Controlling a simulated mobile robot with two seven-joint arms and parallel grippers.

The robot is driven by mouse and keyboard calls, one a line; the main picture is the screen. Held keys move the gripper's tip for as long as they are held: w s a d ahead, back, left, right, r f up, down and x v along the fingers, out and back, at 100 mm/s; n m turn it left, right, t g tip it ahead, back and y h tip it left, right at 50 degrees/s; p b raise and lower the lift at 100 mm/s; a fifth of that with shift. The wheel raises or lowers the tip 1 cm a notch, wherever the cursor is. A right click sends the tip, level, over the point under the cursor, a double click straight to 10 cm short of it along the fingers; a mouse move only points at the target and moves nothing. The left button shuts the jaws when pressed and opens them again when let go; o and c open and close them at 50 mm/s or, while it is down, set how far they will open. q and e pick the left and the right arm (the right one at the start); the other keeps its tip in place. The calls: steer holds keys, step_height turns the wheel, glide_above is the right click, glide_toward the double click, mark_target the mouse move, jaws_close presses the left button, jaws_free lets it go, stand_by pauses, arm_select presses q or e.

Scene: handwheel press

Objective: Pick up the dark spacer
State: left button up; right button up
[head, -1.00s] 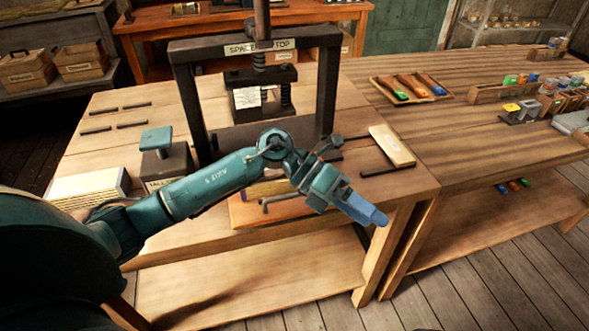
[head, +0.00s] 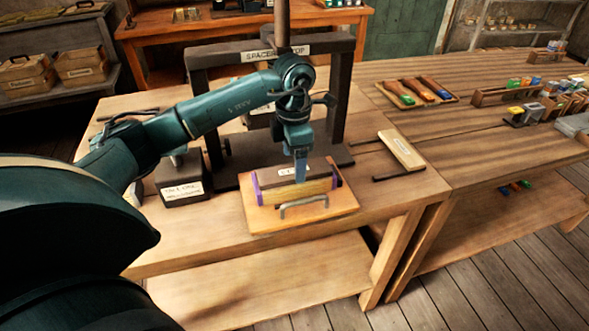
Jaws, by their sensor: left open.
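A dark brown block with a small white label (head: 268,180), which looks like the dark spacer, lies at or just behind the top of a yellow layered stack (head: 310,190) with purple end strips. The stack sits on an orange-brown board (head: 262,217) with a grey handle at its front, before the press. My left gripper (head: 300,178) points down over the middle of the dark block. It is open, its blue fingers seen nearly edge-on and partly covering the block. I cannot tell whether they touch it. My right gripper is not in view.
The dark press frame (head: 341,100) stands close behind the gripper, its sign partly covered by my arm. A labelled dark block (head: 182,188) stands left of the board. A pale block (head: 401,150) and a dark bar (head: 400,174) lie to the right. The table's front right is clear.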

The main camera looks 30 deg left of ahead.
arm_select(q)
steer(key=shift+f, duration=1.15)
steer(key=c, duration=1.1)
steer(key=shift+r, duration=0.1)
